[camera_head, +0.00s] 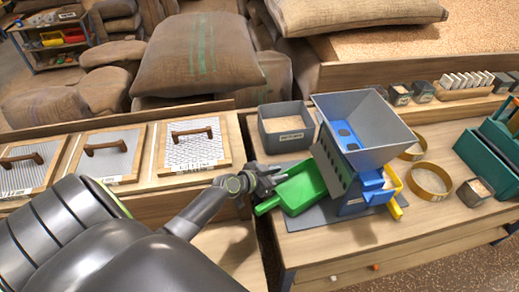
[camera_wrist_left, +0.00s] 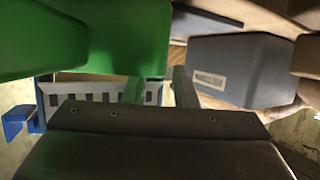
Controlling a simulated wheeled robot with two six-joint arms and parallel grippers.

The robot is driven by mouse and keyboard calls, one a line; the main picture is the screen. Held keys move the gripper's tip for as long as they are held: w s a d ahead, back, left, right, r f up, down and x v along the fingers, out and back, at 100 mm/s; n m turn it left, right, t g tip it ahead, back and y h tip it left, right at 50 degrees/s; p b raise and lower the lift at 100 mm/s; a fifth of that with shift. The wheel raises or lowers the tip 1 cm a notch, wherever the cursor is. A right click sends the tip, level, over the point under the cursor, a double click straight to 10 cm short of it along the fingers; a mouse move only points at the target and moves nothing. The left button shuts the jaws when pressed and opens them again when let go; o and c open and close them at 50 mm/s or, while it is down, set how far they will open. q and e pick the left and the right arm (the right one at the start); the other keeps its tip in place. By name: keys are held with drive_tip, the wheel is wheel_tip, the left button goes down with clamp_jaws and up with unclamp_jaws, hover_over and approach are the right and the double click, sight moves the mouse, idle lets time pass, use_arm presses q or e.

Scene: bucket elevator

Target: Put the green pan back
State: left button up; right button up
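The green pan (camera_head: 301,188) rests on a grey mat (camera_head: 325,215), left of the blue-and-grey hopper machine (camera_head: 365,135). Its handle (camera_head: 266,206) points to the lower left. My left gripper (camera_head: 270,181) is at the pan's left side, close to its rim and handle. In the left wrist view, the green pan (camera_wrist_left: 120,40) fills the upper left and covers the tip of one finger. The two fingers (camera_wrist_left: 160,88) stand apart with a gap between them. Whether they touch the pan is unclear. My right gripper is not in view.
A grey bin (camera_head: 286,128) stands behind the pan; it also shows in the left wrist view (camera_wrist_left: 240,65). Framed screens (camera_head: 193,146) lie on the left table. Round sieves (camera_head: 428,180) and a teal box (camera_head: 490,150) are at right. The front table strip is clear.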

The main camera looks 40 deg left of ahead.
use_arm(q)
drive_tip(key=b+v, duration=0.1)
drive_tip(key=v, duration=0.9)
drive_tip(key=shift+s, duration=0.2)
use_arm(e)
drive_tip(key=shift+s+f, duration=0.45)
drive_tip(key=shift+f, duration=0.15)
use_arm(q)
drive_tip(key=shift+a, duration=0.1)
